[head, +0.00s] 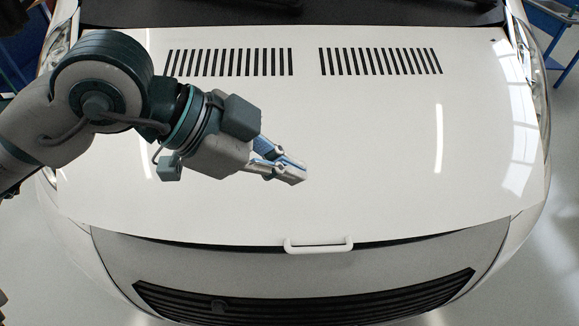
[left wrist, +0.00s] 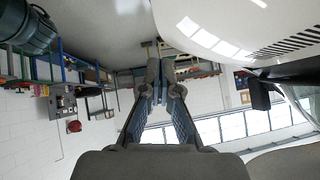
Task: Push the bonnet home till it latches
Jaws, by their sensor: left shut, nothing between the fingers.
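The white bonnet (head: 370,150) fills most of the head view, with two rows of black vent slots near its far edge. A white handle (head: 318,245) sits at the middle of its front edge. A dark gap shows along that front edge, above the grille panel. My left gripper (head: 300,175) is shut and empty over the left-middle of the bonnet, behind the handle. I cannot tell whether it touches the surface. In the left wrist view the shut fingers (left wrist: 160,95) show in the centre, and the bonnet (left wrist: 215,30) at the upper right. My right gripper is not in view.
The black grille (head: 310,305) lies below the bonnet's front edge. Blue racks (head: 562,40) stand at the far right. In the left wrist view, shelves (left wrist: 75,75) and a grey wall box (left wrist: 62,103) show at the left. Floor at both front sides looks clear.

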